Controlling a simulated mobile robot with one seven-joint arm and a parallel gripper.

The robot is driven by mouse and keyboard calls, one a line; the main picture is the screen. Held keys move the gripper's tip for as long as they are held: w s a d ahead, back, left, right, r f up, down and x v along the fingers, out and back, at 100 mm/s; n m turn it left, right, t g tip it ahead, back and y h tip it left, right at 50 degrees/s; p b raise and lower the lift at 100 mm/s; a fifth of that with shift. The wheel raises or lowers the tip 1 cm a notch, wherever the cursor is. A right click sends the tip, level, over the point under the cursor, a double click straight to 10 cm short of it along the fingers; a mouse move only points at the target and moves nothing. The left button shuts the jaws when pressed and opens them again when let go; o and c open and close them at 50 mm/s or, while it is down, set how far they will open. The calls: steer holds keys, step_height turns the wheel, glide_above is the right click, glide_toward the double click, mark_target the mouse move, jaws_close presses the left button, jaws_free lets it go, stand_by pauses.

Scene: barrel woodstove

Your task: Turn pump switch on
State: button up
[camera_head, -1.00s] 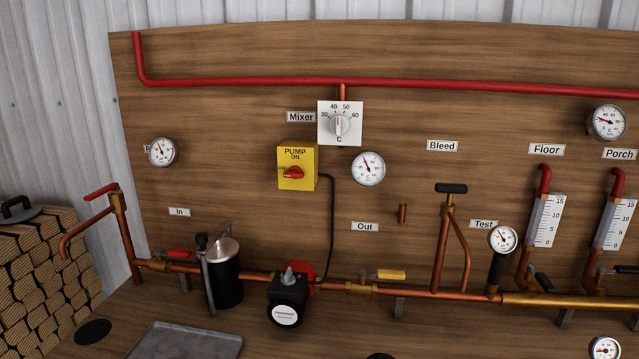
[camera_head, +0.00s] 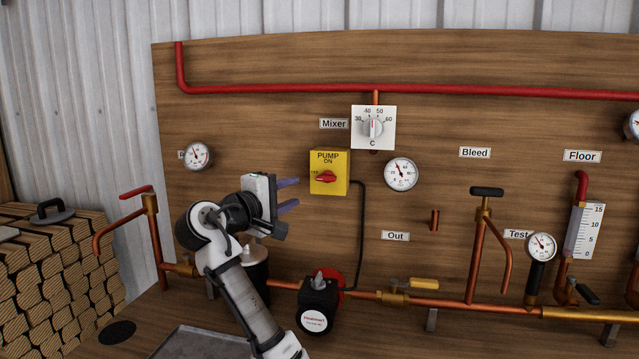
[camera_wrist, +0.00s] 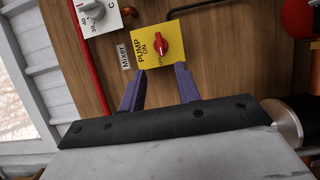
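The pump switch is a yellow box (camera_head: 329,172) on the wooden panel, labelled PUMP, ON and OFF, with a red knob (camera_head: 326,177). The knob lies roughly level, its end towards OFF on the left. My gripper (camera_head: 288,194) is just left of the box in the head view, its two purple fingers apart and empty. In the wrist view the yellow box (camera_wrist: 159,44) and red knob (camera_wrist: 162,43) show ahead of the open gripper (camera_wrist: 160,86). The fingertips appear apart from the knob; the exact distance is hard to tell.
The white mixer dial (camera_head: 373,128) sits above right of the switch. A black cable (camera_head: 362,235) runs from the box down to the pump (camera_head: 318,303). A gauge (camera_head: 401,174) is to the right. Pipes and valves run along below.

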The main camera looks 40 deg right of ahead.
mark_target(324, 180)
steer(key=p+x, duration=0.2)
steer(key=x, duration=0.9)
steer(key=shift+w+p, duration=0.1)
steer(key=shift+p, duration=0.3)
steer(key=shift+x, duration=0.8)
steer(key=shift+c, duration=0.2)
steer(key=c, duration=0.6)
steer(key=shift+o, duration=0.2)
